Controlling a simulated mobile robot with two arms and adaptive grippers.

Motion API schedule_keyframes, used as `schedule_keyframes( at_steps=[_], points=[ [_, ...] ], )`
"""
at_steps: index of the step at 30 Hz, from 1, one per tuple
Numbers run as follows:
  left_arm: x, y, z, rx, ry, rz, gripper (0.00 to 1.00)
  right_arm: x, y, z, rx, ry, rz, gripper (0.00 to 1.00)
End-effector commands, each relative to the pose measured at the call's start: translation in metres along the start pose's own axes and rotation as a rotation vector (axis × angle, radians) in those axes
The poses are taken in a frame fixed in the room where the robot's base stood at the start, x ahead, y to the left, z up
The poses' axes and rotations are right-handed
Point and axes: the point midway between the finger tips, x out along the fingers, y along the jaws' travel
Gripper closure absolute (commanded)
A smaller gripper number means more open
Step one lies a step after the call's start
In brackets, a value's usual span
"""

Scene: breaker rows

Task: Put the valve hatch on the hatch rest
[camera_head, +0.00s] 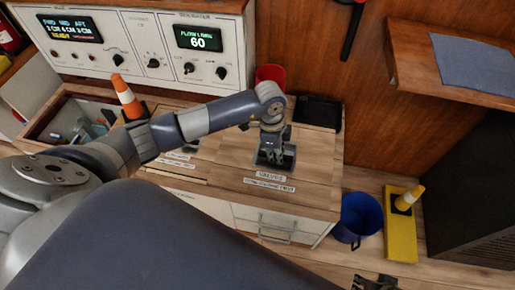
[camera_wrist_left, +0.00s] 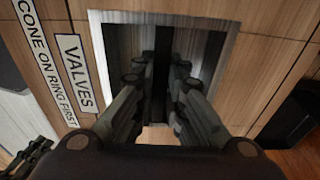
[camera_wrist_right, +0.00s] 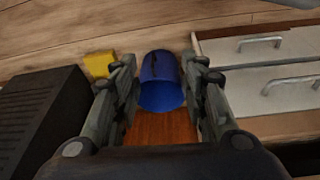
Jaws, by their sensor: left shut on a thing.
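My left gripper (camera_head: 272,150) points down at the square, metal-edged place in the wooden counter marked VALVES. In the left wrist view its fingers (camera_wrist_left: 160,75) stand on both sides of a black upright bar (camera_wrist_left: 161,55), shut on it. I take the bar to be the handle of the valve hatch; the fingers hide much of it, and I cannot tell whether the hatch is raised. A black stand-like object (camera_head: 318,112) lies at the counter's back right; I cannot tell whether it is the hatch rest. My right gripper (camera_wrist_right: 163,70) is open and empty.
A blue bucket (camera_head: 358,220) and a yellow block with a cone (camera_head: 401,235) stand on the floor right of the counter (camera_head: 215,205). A red cup (camera_head: 271,75) stands behind my left arm. An orange cone (camera_head: 127,97) and an open bin (camera_head: 50,115) are at left.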

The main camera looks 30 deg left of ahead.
Motion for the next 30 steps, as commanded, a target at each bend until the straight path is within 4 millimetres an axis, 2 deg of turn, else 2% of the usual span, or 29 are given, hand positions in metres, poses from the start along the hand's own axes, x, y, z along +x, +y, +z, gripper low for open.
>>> schedule_keyframes(
  at_steps=[1, 3, 9, 14, 23, 30],
  points=[
    [0.002, -0.009, -0.011, 0.001, 0.006, -0.005, 1.00, -0.006, 0.001, -0.002, 0.000, 0.007, 0.001, 0.60],
    [0.003, -0.016, -0.021, 0.003, 0.005, -0.005, 1.00, -0.015, 0.001, -0.003, 0.001, 0.011, 0.002, 0.60],
    [0.006, -0.028, -0.036, 0.001, 0.004, -0.004, 1.00, -0.032, 0.002, -0.005, 0.002, 0.018, 0.003, 0.60],
    [0.011, -0.029, -0.037, 0.001, 0.002, -0.003, 1.00, -0.038, 0.002, -0.005, 0.003, 0.020, 0.004, 0.60],
    [0.039, -0.029, -0.034, 0.001, 0.004, -0.003, 1.00, -0.070, 0.003, -0.006, 0.004, 0.037, 0.006, 0.60],
    [0.041, -0.029, -0.034, 0.002, 0.004, -0.004, 1.00, -0.076, 0.003, -0.005, 0.005, 0.037, 0.007, 0.60]
  ],
)
